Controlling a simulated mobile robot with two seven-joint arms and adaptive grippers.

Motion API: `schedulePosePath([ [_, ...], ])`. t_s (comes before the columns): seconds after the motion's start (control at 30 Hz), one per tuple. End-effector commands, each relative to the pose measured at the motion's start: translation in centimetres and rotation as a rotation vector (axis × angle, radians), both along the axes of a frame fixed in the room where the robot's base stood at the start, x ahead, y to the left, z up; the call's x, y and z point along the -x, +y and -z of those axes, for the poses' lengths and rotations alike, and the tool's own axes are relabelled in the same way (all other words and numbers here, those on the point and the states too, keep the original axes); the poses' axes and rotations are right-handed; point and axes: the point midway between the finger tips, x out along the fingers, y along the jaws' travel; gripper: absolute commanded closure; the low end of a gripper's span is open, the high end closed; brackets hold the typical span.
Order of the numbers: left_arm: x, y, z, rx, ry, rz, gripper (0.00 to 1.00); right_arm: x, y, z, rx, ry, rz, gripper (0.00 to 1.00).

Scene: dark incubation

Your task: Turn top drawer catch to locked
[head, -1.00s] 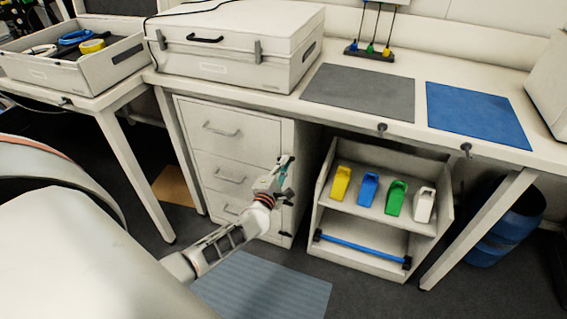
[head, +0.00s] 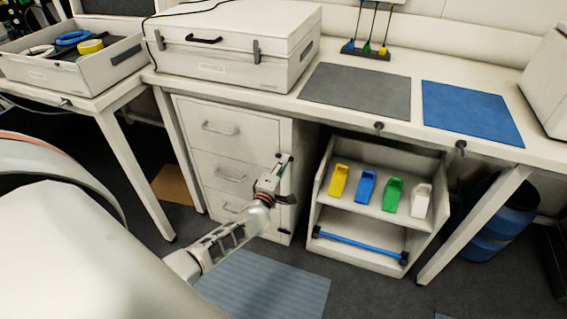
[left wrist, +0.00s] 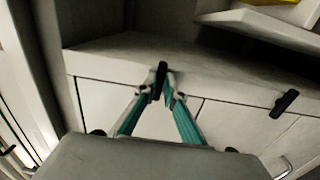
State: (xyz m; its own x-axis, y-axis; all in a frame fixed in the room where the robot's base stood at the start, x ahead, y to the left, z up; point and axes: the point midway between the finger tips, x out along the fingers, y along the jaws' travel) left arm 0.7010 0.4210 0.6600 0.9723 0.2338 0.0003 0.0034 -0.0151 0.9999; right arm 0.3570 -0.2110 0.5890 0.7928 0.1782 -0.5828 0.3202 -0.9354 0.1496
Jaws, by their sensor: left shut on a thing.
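The white drawer unit (head: 222,165) stands under the bench, with three drawers one above another. My left gripper (head: 281,168) is at the right edge of its front, by the upper drawers. In the left wrist view its two teal fingers (left wrist: 161,97) converge on a small black catch (left wrist: 160,76) and are shut on it. The catch stands roughly along the fingers' line in that view. Another black catch (left wrist: 286,103) sits apart to the right, slanted. The fingers partly hide the held catch, and its exact setting is hard to read. My right gripper is not in view.
A white shelf trolley (head: 372,222) with yellow, blue, green and white holders stands right of the drawers. The bench above carries a white case (head: 235,50), a grey mat (head: 355,92) and a blue mat (head: 470,113). A striped mat (head: 265,285) lies on the floor.

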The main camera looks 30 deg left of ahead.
Motion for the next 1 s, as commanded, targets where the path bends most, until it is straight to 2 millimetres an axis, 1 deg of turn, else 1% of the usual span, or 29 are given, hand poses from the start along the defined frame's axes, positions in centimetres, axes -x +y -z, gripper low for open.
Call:
schedulePosePath([
  [0.17, 0.0, -0.1, 0.0, -0.002, 0.0, 0.002, 1.0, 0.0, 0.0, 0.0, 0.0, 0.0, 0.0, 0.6],
  [0.2, 0.0, -0.1, 0.0, -0.002, 0.0, 0.001, 0.83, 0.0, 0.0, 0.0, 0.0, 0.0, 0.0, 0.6],
  [0.23, 0.0, -0.1, 0.0, -0.002, 0.0, 0.001, 0.75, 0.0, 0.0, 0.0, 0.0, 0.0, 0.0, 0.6],
  [0.27, 0.0, -0.1, 0.0, -0.002, 0.0, 0.001, 0.74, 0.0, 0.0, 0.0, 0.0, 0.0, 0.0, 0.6],
  [0.57, 0.0, 0.0, 0.0, 0.0, 0.0, 0.001, 0.74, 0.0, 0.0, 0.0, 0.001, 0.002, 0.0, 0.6],
  [0.67, 0.4, -0.1, 0.0, 0.001, 0.0, 0.001, 0.74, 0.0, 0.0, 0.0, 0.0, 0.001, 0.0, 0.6],
  [0.77, 1.4, -0.4, 0.2, 0.002, 0.001, 0.001, 0.74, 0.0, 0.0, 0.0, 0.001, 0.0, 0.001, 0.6],
  [0.87, 2.9, -0.8, 0.2, 0.003, 0.001, 0.0, 0.74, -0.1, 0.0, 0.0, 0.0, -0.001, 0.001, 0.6],
  [1.0, 5.7, -1.4, 0.2, 0.003, 0.002, 0.001, 0.74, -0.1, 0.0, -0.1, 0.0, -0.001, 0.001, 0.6],
])
